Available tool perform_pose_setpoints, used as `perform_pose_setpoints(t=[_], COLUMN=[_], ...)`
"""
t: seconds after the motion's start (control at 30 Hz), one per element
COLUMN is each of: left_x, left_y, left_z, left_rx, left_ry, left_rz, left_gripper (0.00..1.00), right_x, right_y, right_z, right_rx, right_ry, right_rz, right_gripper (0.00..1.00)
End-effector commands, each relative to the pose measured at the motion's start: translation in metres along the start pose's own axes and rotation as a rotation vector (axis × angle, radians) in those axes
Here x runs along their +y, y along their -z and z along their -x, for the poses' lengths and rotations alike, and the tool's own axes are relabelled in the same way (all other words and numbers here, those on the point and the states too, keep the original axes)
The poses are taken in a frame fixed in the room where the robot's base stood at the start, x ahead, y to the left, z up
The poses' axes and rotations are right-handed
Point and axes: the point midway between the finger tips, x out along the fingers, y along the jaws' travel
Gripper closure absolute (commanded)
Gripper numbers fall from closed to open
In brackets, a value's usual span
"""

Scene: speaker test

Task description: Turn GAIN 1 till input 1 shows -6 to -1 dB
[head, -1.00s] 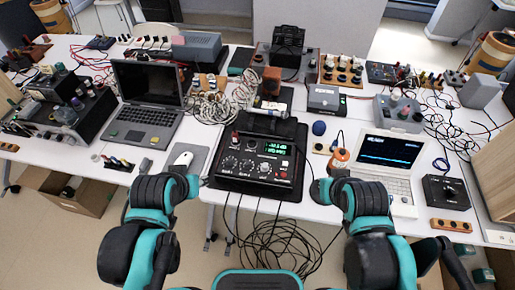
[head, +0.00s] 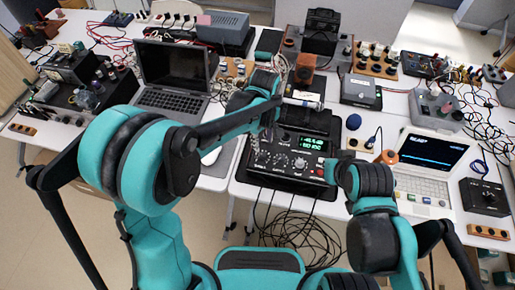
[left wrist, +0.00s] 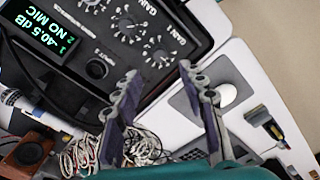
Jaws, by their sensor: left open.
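The black mixer box (head: 240,172) stands on the table in the head view, with a lit green display (head: 317,145). In the left wrist view the display (left wrist: 45,30) reads -40.5 dB for input 1 and NO MIC for input 2. A row of gain knobs shows there; the knob nearest the table edge (left wrist: 160,56), apparently GAIN 1, is apart from the fingers. My left gripper (left wrist: 160,78) is open and empty, its fingers near the panel edge. In the head view my left gripper (head: 267,128) is over the mixer's left part. My right gripper (head: 331,171) is at the mixer's right edge, its fingers unclear.
A white mouse (left wrist: 228,95) lies on a grey pad beside the mixer. An open laptop (head: 172,75) stands left, a white laptop (head: 424,188) right. A blue ball (head: 353,122) and an orange-topped item (head: 386,157) are near the right arm. Cables hang off the front edge.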

Motion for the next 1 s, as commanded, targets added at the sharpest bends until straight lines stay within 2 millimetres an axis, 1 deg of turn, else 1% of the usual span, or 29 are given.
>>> perform_pose_setpoints(t=[0.17, 0.3, 0.4, 0.5, 0.63, 0.87, 0.97, 1.0], left_x=[0.001, 0.001, 0.001, 0.001, 0.000, 0.000, 0.000, 0.000], left_y=[0.000, 0.000, 0.000, 0.000, 0.000, 0.000, 0.000, 0.000], left_z=[-0.023, -0.048, -0.063, -0.072, -0.077, -0.077, -0.077, -0.077], left_rx=[-0.001, -0.001, -0.001, -0.001, -0.001, 0.000, 0.000, 0.000], left_ry=[0.002, 0.002, 0.001, 0.001, 0.001, 0.001, 0.001, 0.001], left_rz=[0.004, 0.004, 0.003, 0.003, 0.003, 0.002, 0.002, 0.002], left_gripper=[0.59, 0.59, 0.59, 0.59, 0.59, 0.59, 0.83, 0.93], right_x=[0.000, 0.000, 0.000, 0.000, 0.000, 0.000, 0.000, 0.000], right_y=[-0.006, -0.011, -0.015, -0.016, -0.017, -0.017, -0.017, -0.017], right_z=[-0.008, -0.016, -0.020, -0.023, -0.024, -0.023, -0.023, -0.023], right_rx=[0.000, 0.000, 0.000, 0.000, 0.000, 0.000, 0.000, 0.000], right_ry=[0.000, 0.000, 0.000, 0.000, 0.000, 0.000, 0.000, 0.000], right_rz=[0.000, 0.000, 0.000, 0.000, 0.000, 0.000, 0.000, 0.000], right_gripper=[1.00, 1.00, 1.00, 1.00, 1.00, 1.00, 1.00, 1.00])
